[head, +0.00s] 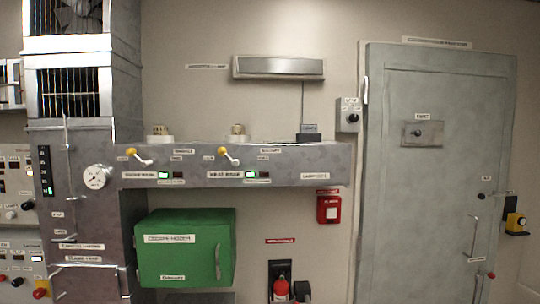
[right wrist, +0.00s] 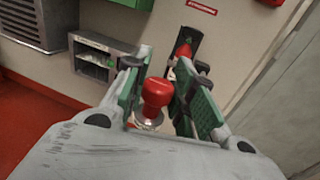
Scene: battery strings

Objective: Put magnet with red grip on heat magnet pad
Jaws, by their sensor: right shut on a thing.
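In the right wrist view, my right gripper (right wrist: 160,74) has its green-lined fingers on either side of a magnet with a red grip (right wrist: 157,94). The red knob faces the camera, with a pale metallic base below it. The gripper is shut on it; the exact contact is partly hidden. In the head view, two pale round pads stand on the grey metal shelf, one at left (head: 160,138) and one at the middle (head: 238,138), each with a small brass-coloured item. A label on the shelf front under the middle pad seems to read heat base. Neither gripper shows in the head view.
The grey shelf (head: 320,165) has yellow-tipped levers and small displays on its front. A green cabinet (head: 187,270) hangs below it. A dark wall niche with a red item (head: 281,288) is lower right of it. A grey metal door (head: 435,170) stands at right.

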